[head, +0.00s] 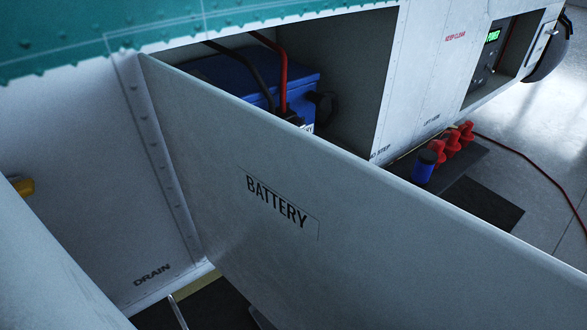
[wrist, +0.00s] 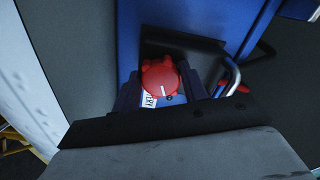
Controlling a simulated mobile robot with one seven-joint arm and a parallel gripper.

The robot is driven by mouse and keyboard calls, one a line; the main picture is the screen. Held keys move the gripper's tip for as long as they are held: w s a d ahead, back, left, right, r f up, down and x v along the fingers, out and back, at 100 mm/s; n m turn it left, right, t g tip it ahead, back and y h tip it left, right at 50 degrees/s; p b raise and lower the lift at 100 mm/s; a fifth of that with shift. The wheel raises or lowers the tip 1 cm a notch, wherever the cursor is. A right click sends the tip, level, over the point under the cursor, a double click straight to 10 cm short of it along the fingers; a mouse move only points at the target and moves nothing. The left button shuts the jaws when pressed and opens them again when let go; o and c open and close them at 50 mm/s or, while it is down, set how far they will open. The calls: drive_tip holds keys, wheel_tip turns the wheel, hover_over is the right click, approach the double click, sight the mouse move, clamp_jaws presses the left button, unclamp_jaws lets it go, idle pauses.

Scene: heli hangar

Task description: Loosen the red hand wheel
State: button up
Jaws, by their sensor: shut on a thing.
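The red hand wheel (wrist: 160,74) shows in the wrist view as a round red knob with a white mark, against the blue battery (wrist: 185,14). My gripper (wrist: 160,92) has its dark fingers on either side of the wheel and is shut on it. A white label partly shows just below the wheel. In the head view the blue battery (head: 228,76) sits in an open bay with a black and a red cable. There the grey door panel marked BATTERY (head: 270,235) hides the wheel and my gripper.
The open door panel stands across the head view in front of the bay. A blue can (head: 423,168) and several red objects (head: 452,142) stand on a dark mat to the right. A red cable (head: 530,163) runs over the floor. A bent metal bar (wrist: 233,75) is beside the wheel.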

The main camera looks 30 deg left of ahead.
drive_tip(key=n+b, duration=0.3)
drive_tip(key=shift+f+n, duration=0.25)
drive_tip(key=shift+n, duration=0.15)
drive_tip(key=n+b, duration=0.3)
drive_tip(key=shift+w+f, duration=0.1)
drive_tip(key=n+b, duration=0.3)
drive_tip(key=n, duration=0.1)
drive_tip(key=shift+n+b, duration=0.3)
drive_tip(key=shift+w+n+b, duration=0.1)
drive_tip(key=shift+n+b, duration=0.5)
drive_tip(key=shift+n, duration=0.2)
drive_tip(key=shift+r, duration=0.2)
drive_tip(key=o, duration=0.9)
drive_tip(key=shift+o, duration=0.2)
drive_tip(key=shift+d, duration=0.1)
